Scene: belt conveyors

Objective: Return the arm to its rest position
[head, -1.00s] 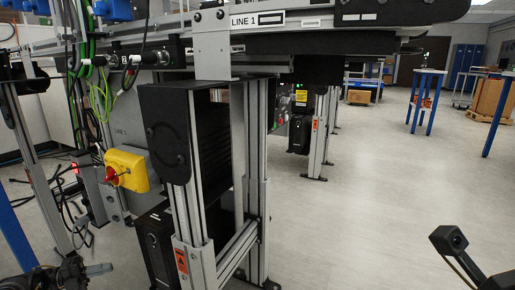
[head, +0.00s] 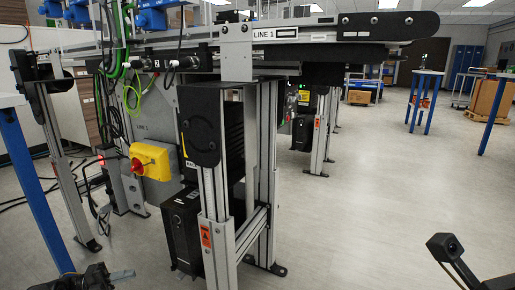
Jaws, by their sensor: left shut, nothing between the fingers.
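My left gripper (head: 122,275) shows at the bottom left edge of the head view, low over the floor. Its grey fingers point right and are shut with nothing between them. Most of my left arm is outside the frame. A dark part of my right arm (head: 446,247) with a cable shows at the bottom right; its gripper fingers are not visible.
The LINE 1 conveyor (head: 340,33) stands ahead on aluminium legs, with a yellow and red switch (head: 152,161) and a black box (head: 183,234) below. A blue-legged table (head: 30,180) is close on the left. Open floor (head: 370,210) lies right of the conveyor.

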